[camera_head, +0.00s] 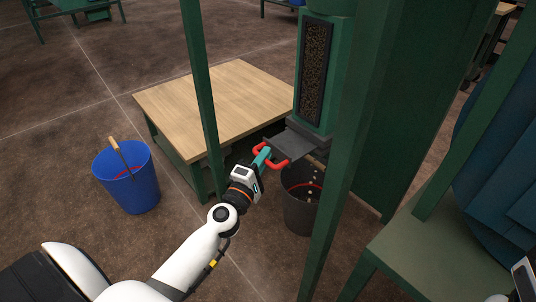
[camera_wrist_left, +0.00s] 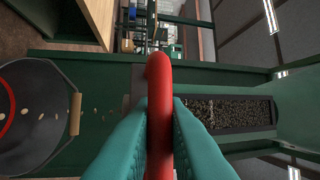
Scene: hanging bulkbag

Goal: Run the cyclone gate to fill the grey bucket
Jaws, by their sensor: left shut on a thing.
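My left gripper (camera_head: 263,158) is shut on the red handle (camera_head: 276,162) of the cyclone gate. In the left wrist view its teal fingers (camera_wrist_left: 160,125) press on both sides of the red bar (camera_wrist_left: 160,85). The grey gate plate (camera_head: 297,146) sticks out below the cyclone's green body. Pale pellets fall from the gate into the grey bucket (camera_head: 299,215) under it. The bucket has a red line inside and shows in the left wrist view (camera_wrist_left: 45,75) with its wooden grip; its fill level is unclear. Only a piece of my right arm shows at the lower right edge.
A sight window (camera_head: 314,72) on the cyclone shows many grains. A blue bucket (camera_head: 127,178) stands on the floor at left. A wooden-topped table (camera_head: 210,105) is behind the gripper. Green posts (camera_head: 203,95) stand close around my left arm.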

